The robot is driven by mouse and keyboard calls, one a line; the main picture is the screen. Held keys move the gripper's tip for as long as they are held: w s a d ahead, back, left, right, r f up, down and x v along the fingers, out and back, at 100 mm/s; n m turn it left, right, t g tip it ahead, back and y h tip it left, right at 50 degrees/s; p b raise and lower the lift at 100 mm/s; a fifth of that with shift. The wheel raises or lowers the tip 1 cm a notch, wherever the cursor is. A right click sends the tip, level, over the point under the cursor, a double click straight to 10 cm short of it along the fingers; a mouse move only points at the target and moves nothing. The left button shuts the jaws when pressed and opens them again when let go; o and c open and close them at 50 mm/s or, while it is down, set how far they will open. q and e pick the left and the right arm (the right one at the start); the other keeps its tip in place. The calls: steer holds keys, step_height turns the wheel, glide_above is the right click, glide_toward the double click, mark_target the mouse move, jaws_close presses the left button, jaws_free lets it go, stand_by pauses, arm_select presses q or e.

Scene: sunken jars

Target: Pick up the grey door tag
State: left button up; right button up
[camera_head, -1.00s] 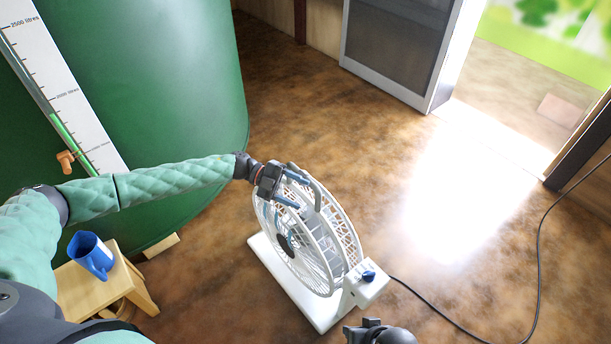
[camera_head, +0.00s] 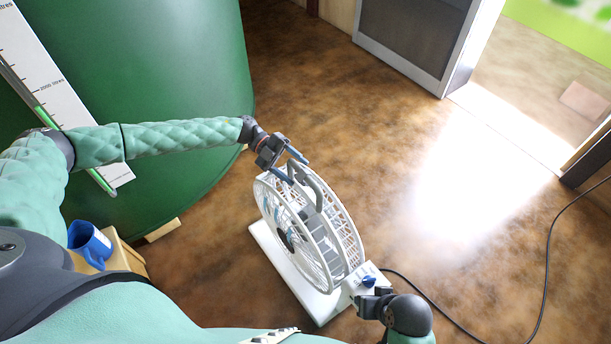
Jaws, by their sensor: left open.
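I cannot make out a grey door tag anywhere in the head view. My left gripper (camera_head: 299,171) is open at the top of a white fan (camera_head: 318,238), by its curved grey handle (camera_head: 312,190). The two bluish fingers point right, and I see nothing held between them. Whether they touch the handle I cannot tell. My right gripper (camera_head: 372,303) shows at the bottom, dark, overlapping the fan's control box with its blue knob (camera_head: 369,281). Its jaws are too unclear to read.
A green tank (camera_head: 175,70) with a level gauge stands at left. A blue jug (camera_head: 90,245) sits on a wooden stool (camera_head: 125,257). A dark cable (camera_head: 548,260) crosses the floor at right. A doorway opens at upper right, beside a grey panelled door (camera_head: 410,40).

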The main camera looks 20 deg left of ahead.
arm_select(q)
steer(key=shift+x, duration=1)
arm_select(e)
steer(key=shift+s+d+r, duration=0.25)
arm_select(q)
steer(key=c, duration=1)
steer(key=shift+c, duration=0.2)
